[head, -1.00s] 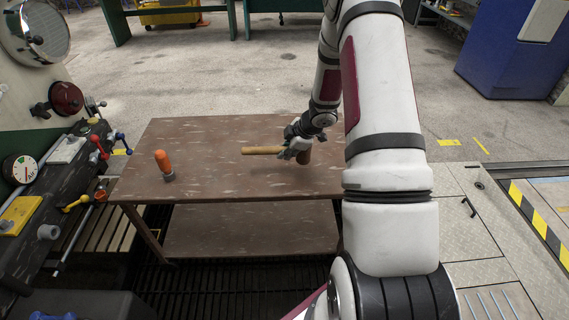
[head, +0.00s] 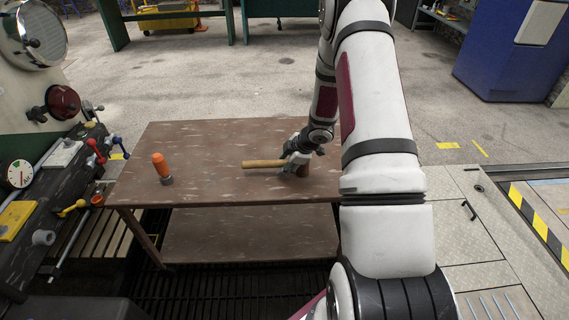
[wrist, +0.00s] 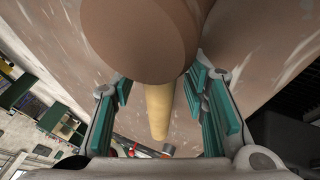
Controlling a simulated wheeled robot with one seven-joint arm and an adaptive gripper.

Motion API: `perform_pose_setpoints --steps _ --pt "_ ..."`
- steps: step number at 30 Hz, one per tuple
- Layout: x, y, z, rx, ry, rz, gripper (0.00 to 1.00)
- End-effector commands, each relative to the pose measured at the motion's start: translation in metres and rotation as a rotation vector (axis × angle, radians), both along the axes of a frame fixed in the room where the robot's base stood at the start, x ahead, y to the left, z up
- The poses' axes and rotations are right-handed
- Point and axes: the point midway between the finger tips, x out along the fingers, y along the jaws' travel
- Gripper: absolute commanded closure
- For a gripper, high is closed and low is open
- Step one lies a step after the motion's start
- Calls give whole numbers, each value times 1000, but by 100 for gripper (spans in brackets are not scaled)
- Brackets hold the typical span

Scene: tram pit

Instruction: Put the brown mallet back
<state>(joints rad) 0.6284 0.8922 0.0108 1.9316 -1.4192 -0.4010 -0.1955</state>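The brown mallet has a pale wooden handle (head: 262,164) that points left above the brown table, and a darker brown head. My gripper (head: 298,164) is at the head end of the mallet, over the right part of the tabletop, and covers part of the head. In the wrist view the round mallet head (wrist: 140,40) fills the top, and the handle (wrist: 158,110) runs away between the teal finger pads. I cannot tell how high the mallet is above the table.
The brown table (head: 215,145) has a lower shelf (head: 250,235). An orange-handled object (head: 161,167) stands upright at its left. A bench with valves and a gauge (head: 20,173) is at the left. A blue cabinet (head: 508,50) is far right.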

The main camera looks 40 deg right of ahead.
Motion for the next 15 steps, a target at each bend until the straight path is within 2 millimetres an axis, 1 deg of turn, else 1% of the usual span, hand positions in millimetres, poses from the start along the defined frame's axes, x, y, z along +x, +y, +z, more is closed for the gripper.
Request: perform_pose_setpoints --steps 7,12,15 --pt "0 0 0 0 0 0 60" --pt "1 0 -4 1 -1 -2 60" --pt "-10 -3 18 -2 -1 -1 60"
